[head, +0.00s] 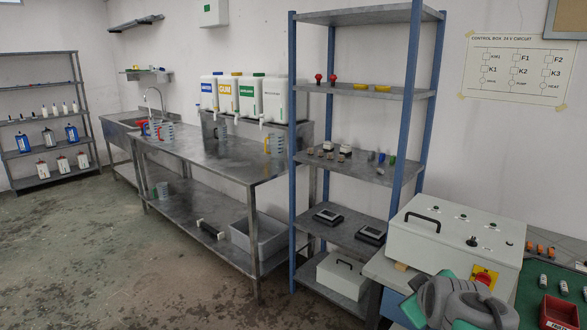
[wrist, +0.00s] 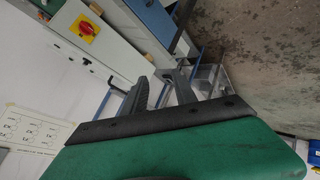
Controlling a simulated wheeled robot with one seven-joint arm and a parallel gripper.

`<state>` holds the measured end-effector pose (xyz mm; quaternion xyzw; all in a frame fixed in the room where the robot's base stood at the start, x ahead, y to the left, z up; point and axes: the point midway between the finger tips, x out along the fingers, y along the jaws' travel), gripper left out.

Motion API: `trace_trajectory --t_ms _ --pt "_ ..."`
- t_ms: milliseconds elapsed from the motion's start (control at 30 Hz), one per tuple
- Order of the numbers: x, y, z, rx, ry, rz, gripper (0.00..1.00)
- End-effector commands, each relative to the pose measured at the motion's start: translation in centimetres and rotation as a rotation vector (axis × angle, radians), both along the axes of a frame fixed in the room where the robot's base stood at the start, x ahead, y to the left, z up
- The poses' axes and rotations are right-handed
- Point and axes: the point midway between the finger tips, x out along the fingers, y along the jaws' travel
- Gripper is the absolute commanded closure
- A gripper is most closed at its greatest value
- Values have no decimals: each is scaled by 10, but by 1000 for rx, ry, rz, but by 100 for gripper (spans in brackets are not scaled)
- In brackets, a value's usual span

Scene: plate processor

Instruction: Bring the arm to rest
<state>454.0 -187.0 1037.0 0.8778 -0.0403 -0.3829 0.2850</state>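My gripper (wrist: 160,78) shows in the wrist view, with its green body below and two dark fingers pointing up the picture. The fingers stand apart and I see nothing held between them. My arm (head: 460,304), grey with green parts, is folded at the bottom right of the head view, in front of the control box (head: 445,238). The gripper's fingers cannot be made out in the head view. The control box, with its red and yellow switch, also shows at the top left of the wrist view (wrist: 70,17).
A blue-posted shelf rack (head: 401,150) stands left of the control box. A long steel table (head: 215,152) with jugs and canisters runs along the wall. A red bin (head: 556,314) lies on the green mat at right. Open floor (head: 100,260) fills the left front.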

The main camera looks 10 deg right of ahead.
Motion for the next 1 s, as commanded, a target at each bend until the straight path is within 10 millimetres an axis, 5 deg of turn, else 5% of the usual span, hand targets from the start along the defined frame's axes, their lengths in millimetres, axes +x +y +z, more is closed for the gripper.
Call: trace_trajectory --t_ms 33,200,400,467,567,1000 --pt "-5 36 -24 100 60 4 66" --pt "-53 129 -90 370 307 -92 66" --pt "-134 194 -136 494 590 -278 66" --pt "-121 191 -97 504 528 -280 66" --pt "-111 190 -75 511 477 -278 66" --pt "-107 189 -72 513 457 -274 66"
